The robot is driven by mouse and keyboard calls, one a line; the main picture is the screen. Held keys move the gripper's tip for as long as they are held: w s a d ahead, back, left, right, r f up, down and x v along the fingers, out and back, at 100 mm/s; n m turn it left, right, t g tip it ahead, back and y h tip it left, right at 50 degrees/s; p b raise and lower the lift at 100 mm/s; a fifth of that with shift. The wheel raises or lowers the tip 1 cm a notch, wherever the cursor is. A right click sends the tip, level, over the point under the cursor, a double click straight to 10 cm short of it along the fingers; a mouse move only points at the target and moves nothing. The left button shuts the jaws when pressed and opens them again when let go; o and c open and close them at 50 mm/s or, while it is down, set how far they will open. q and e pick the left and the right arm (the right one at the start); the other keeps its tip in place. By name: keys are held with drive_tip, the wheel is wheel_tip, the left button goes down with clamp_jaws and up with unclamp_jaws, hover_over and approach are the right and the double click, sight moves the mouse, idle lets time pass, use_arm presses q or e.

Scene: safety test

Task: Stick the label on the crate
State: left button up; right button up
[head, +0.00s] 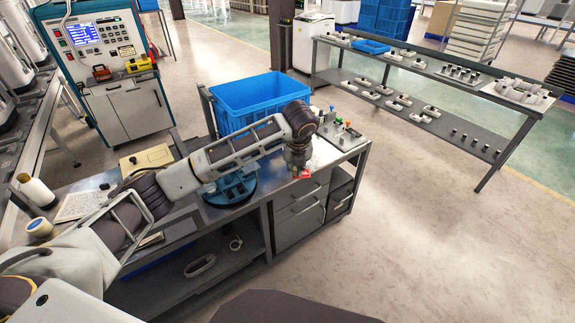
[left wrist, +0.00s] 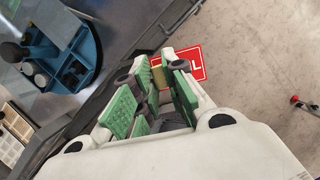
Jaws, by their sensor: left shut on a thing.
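The label is a small red card with white letters (left wrist: 190,63) in the left wrist view. It also shows as a red patch (head: 307,172) in the head view. My left gripper (head: 299,174) is shut on the label and points down near the bench's front right edge. Its green-padded fingers (left wrist: 158,88) show in the left wrist view, with the label sticking out past them. The blue crate (head: 238,118) is at the back of the bench, behind my left forearm, which hides part of its lower side. My right gripper is not in view.
A round blue fixture (head: 232,190) sits on the bench under my left arm; it also shows in the left wrist view (left wrist: 60,45). A board with coloured knobs (head: 342,134) is at the bench's right end. A grey shelf table (head: 440,75) stands across open floor.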

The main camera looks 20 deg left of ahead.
use_arm(q)
drive_tip(key=s+d+f+n+g, duration=0.25)
drive_tip(key=s+f+n, duration=0.35)
drive_tip(key=n, duration=0.9)
drive_tip(key=s+d+f+n+g, duration=0.2)
drive_tip(key=s+f+n+g, duration=0.2)
drive_tip(key=s+n, duration=0.75)
drive_tip(key=shift+w+a+f+n+h+b, duration=0.6)
drive_tip(key=shift+w+a+f+n+b, duration=1.15)
drive_tip(key=shift+a, duration=3.6)
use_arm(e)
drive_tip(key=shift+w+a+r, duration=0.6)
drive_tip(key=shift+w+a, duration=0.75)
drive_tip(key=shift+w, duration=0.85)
use_arm(q)
wheel_tip(320, 180, up, 24)
drive_tip(key=w+n+p, duration=0.1)
drive_tip(key=p, duration=2.3)
drive_tip(key=shift+f+n, duration=0.2)
drive_tip(key=shift+n, duration=0.1)
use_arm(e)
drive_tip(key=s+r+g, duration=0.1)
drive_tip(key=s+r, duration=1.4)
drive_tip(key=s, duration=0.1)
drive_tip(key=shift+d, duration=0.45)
